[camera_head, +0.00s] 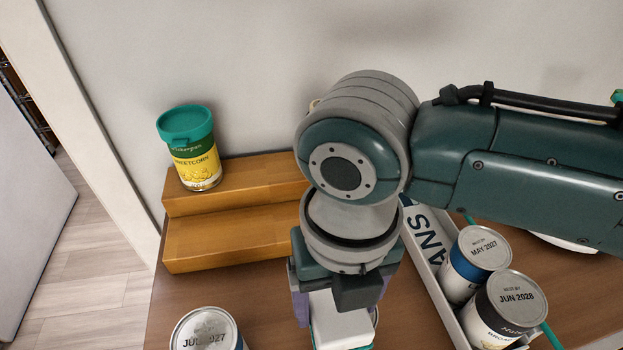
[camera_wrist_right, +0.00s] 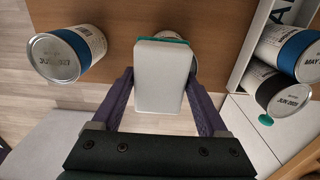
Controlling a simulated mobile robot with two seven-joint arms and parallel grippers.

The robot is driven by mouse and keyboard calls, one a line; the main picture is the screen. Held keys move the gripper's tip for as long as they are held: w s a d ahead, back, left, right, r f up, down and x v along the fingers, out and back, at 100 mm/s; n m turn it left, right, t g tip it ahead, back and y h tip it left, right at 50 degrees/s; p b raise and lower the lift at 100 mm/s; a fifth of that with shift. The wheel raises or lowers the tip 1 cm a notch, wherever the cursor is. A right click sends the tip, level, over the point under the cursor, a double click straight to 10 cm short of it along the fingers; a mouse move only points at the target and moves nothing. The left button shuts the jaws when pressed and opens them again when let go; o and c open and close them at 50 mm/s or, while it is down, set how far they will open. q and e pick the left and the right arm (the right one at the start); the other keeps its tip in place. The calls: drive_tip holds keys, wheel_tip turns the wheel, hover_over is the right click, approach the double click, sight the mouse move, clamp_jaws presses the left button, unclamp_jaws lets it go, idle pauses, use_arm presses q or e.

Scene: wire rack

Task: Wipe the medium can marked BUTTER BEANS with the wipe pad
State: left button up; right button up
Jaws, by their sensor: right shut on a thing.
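My right gripper (camera_head: 338,308) is shut on the wipe pad, a white block with a teal edge; the pad (camera_head: 340,330) shows at the bottom of the head view. In the right wrist view the pad (camera_wrist_right: 160,78) sits between the purple fingers. A can (camera_wrist_right: 191,64) is mostly hidden behind the pad; whether they touch I cannot tell, and its label is hidden. Another can (camera_head: 205,330), white and blue with a JUN 2027 lid, stands to the left. No BUTTER BEANS label is readable. My left gripper is out of view.
A wooden step stand (camera_head: 220,240) holds a green-lidded sweetcorn tub (camera_head: 192,155). To the right, a white tray (camera_head: 428,270) with lettering ending ANS holds cans marked MAY 2027 (camera_head: 482,246) and JUN 2028 (camera_head: 515,290).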

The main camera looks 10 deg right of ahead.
drive_tip(key=shift+f, duration=0.1)
drive_tip(key=shift+d, duration=0.15)
drive_tip(key=shift+w+d+p, duration=0.15)
drive_tip(key=shift+d+p, duration=0.1)
drive_tip(key=shift+d, duration=0.45)
drive_tip(key=shift+w+d+p, duration=0.1)
drive_tip(key=shift+d+p, duration=0.1)
drive_tip(key=shift+d, duration=0.45)
drive_tip(key=shift+s+a, duration=0.15)
drive_tip(key=shift+a, duration=0.5)
drive_tip(key=shift+s+a, duration=0.15)
drive_tip(key=shift+a, duration=0.5)
drive_tip(key=shift+a+r, duration=0.2)
drive_tip(key=shift+a, duration=0.15)
drive_tip(key=shift+f, duration=0.15)
drive_tip(key=shift+w+d, duration=0.1)
